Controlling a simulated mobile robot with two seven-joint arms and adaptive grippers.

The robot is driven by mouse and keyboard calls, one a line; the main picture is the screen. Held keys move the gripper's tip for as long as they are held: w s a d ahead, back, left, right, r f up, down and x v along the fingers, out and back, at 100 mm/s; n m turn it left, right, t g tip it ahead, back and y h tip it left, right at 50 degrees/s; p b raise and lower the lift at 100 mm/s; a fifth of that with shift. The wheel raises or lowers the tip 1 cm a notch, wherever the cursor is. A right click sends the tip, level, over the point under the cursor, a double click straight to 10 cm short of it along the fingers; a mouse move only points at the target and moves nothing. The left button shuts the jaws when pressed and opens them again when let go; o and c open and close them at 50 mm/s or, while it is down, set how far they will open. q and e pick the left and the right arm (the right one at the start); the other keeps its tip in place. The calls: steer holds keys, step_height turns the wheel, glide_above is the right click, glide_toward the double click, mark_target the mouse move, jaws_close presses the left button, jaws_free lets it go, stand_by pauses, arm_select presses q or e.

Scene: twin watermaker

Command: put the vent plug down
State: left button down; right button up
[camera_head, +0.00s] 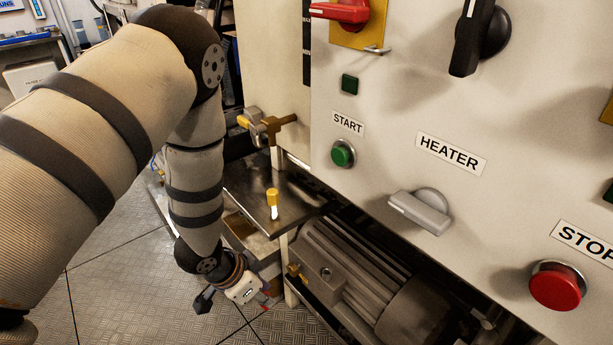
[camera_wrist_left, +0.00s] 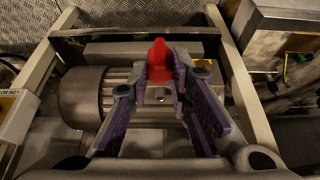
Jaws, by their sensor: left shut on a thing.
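My left gripper (camera_head: 262,298) hangs low beside the machine frame in the head view, past the front of a metal shelf. In the left wrist view, the purple-padded fingers of my left gripper (camera_wrist_left: 160,75) are closed on a small red plug (camera_wrist_left: 158,50), which I take as the vent plug. Its rounded red top sticks up between the fingertips; its lower part is hidden by them. In the head view it is too small to make out clearly. My right gripper is not in view.
The metal shelf (camera_head: 243,188) carries a small yellow-capped white item (camera_head: 273,205). A ribbed motor (camera_head: 345,265) sits in the frame beneath the panel. The white panel (camera_head: 400,110) has a heater switch (camera_head: 420,213) and a red stop button (camera_head: 556,286). Open floor (camera_head: 110,285) lies to the left.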

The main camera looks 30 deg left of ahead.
arm_select(q)
steer(key=d+r+n+y+p, duration=0.1)
steer(key=d+r, duration=0.3)
steer(key=r, duration=0.8)
steer(key=d+r+n+p, duration=0.3)
steer(key=d+r, duration=0.2)
steer(key=r, duration=0.8)
steer(key=shift+d+y+p, duration=0.2)
steer(key=shift+y+p, duration=0.2)
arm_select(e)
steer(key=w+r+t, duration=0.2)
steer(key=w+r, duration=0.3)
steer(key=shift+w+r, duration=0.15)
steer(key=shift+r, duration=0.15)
arm_select(q)
steer(key=shift+w, duration=0.1)
